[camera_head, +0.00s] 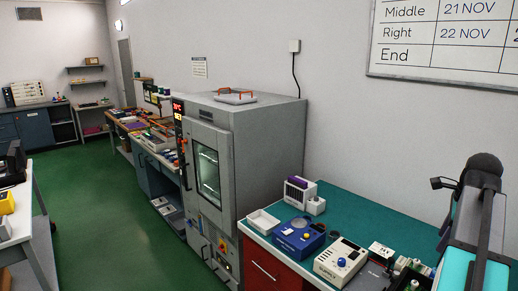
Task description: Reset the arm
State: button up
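A dark grey and black jointed body with a teal panel, which looks like part of my arm (482,205), rises at the right edge above the green bench. No gripper fingers can be made out, so I cannot see whether my gripper is open or holds anything.
A grey oven cabinet (262,150) with a glass door stands mid-view. The green-topped bench (345,207) right of it carries a blue device (298,236), a white meter box (340,262) and a white tray (263,222). A table (22,225) stands at left. The green floor (110,220) between is clear.

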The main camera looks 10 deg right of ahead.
jog(key=w+a+f+n+g+y+b, duration=0.15)
jog(key=w+a+f, duration=0.25)
jog(key=a+f, duration=0.4)
jog(key=w+a+f+n+g+y+b, duration=0.15)
jog(key=w+a+f, duration=0.3)
jog(key=f, duration=0.55)
jog(key=s+a+f+n+g+b, duration=0.1)
jog(key=a+f+n, duration=0.1)
jog(key=a+f, duration=0.75)
jog(key=s+a+f+n+g+b, duration=0.1)
jog(key=a+f+b, duration=0.1)
jog(key=a+f, duration=0.75)
jog(key=s+a+f+n+g+b, duration=0.1)
jog(key=s+a+f+n, duration=0.4)
jog(key=f, duration=0.6)
jog(key=s+a+f+n+g+h+b, duration=0.1)
jog(key=s+a+f+n, duration=0.4)
jog(key=s+f+n, duration=0.4)
jog(key=s+a+f+n+g+h+b, duration=0.1)
jog(key=s+a+f+n, duration=0.4)
jog(key=s+f, duration=0.6)
notch_tip(320, 180, down, 3)
jog(key=n+b, duration=0.1)
jog(key=n, duration=0.1)
jog(key=shift+s+a+n, duration=0.15)
jog(key=shift+a+n, duration=0.15)
